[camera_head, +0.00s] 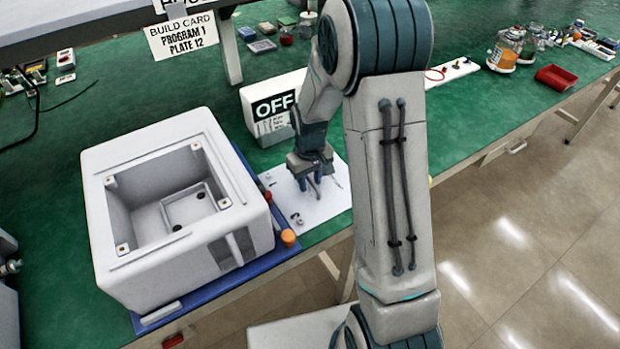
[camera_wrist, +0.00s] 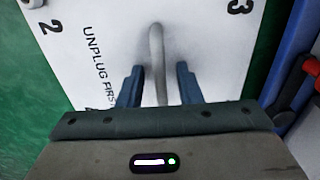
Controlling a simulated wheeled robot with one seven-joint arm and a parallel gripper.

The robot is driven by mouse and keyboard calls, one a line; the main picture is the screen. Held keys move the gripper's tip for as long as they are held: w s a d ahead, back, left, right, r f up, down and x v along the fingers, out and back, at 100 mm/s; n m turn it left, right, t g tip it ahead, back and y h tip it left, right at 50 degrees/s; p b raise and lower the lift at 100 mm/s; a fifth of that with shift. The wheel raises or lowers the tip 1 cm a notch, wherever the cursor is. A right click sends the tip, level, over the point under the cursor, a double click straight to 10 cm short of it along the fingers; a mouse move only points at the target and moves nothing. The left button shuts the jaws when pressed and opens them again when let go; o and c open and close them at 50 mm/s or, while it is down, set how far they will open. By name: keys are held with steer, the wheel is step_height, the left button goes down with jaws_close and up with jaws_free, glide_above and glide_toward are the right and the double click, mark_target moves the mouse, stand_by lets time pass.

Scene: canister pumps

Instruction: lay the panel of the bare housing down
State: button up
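The bare housing (camera_head: 112,243) is a pale grey box with an open top and screw holes at its inner corners. It stands on a blue base at the left. The white panel (camera_head: 330,207) lies flat on the green bench, right of the housing, near the front edge. In the wrist view the panel (camera_wrist: 205,28) shows corner numbers, the words "UNPLUG FIRST" and a raised bar handle (camera_wrist: 157,55). My gripper (camera_head: 313,188) is over the panel, pointing down. In the wrist view its open fingers (camera_wrist: 159,88) straddle the handle with gaps on both sides.
An orange knob (camera_head: 288,237) and a red knob (camera_head: 268,197) sit at the housing's right side. A white block with an "OFF" sign (camera_head: 272,108) stands behind the panel. A build card (camera_head: 183,36) hangs above.

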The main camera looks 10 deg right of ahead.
mark_target(310, 178)
steer(key=shift+r, duration=0.1)
step_height(310, 178, up, 11)
steer(key=s+r+m+t, duration=0.1)
steer(key=s+r, duration=0.2)
steer(key=s, duration=0.3)
steer(key=s+d+r+m+t, duration=0.1)
steer(key=s+r, duration=0.2)
steer(key=s, duration=0.4)
steer(key=s+r+m, duration=0.1)
steer(key=s+r, duration=0.2)
steer(key=s, duration=0.4)
steer(key=shift+d+m+t, duration=0.15)
steer(key=shift+m+t, duration=0.25)
